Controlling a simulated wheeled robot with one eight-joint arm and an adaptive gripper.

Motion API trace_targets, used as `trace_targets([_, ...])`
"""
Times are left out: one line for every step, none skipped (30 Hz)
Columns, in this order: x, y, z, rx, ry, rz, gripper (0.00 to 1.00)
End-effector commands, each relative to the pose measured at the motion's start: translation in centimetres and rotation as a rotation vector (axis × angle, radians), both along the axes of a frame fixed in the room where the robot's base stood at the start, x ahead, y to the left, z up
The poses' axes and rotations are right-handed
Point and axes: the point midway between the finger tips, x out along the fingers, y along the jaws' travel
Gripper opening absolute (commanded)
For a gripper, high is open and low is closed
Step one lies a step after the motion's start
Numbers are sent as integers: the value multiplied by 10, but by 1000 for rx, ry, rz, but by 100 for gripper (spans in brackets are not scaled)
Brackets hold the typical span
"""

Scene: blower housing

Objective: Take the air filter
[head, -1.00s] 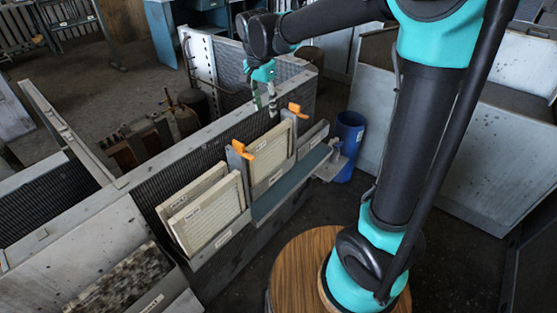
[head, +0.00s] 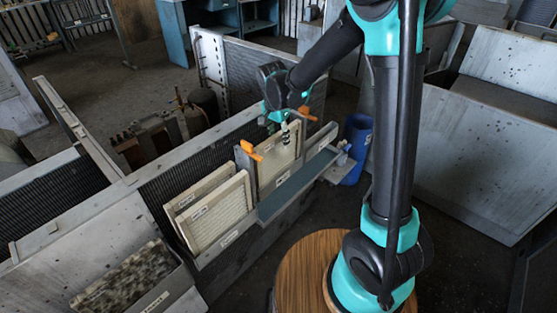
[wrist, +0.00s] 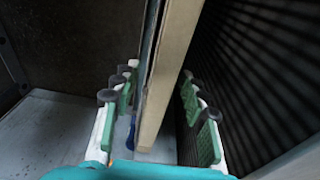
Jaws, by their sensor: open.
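A cream pleated air filter (head: 275,158) stands upright in the slot of the blower housing (head: 140,192), between two orange clips (head: 250,150) (head: 306,113). My gripper (head: 287,134) is at its top edge in the head view. In the wrist view, the filter's pale edge (wrist: 168,70) runs between the open green-padded fingers (wrist: 158,95), with fingers on both sides and visible gaps. I cannot tell whether any finger touches it. The arm's end hides part of the filter's top.
Two more cream filters (head: 217,210) stand in a rack to the left. A dirty, mottled filter (head: 125,280) lies in a bin at front left. A blue bin (head: 356,145) stands right of the housing. A grey-green ledge (head: 290,187) runs below the filter.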

Motion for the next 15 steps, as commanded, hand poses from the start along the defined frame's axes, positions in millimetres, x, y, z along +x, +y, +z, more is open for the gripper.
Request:
trace_targets([2, -1, -8, 0, 0, -1, 43])
trace_targets([2, -1, -12, 0, 0, -1, 43])
trace_targets([3, -1, -17, 0, 0, -1, 43])
trace_targets([3, -1, -21, 0, 0, -1, 43])
trace_targets([3, -2, -23, 0, 0, -1, 43])
trace_targets([4, -2, -26, 0, 0, -1, 43])
trace_targets([4, -2, -28, 0, 0, -1, 43])
trace_targets([4, -2, -29, 0, 0, -1, 43])
trace_targets([4, -3, -30, 0, 0, -1, 43])
trace_targets([4, -3, -30, 0, 0, -1, 43])
trace_targets([4, -3, -30, 0, 0, -1, 43])
trace_targets([4, -3, -30, 0, 0, -1, 43])
trace_targets([4, -3, -30, 0, 0, -1, 43])
trace_targets([4, -3, -30, 0, 0, -1, 43])
trace_targets([4, -3, -30, 0, 0, -1, 43])
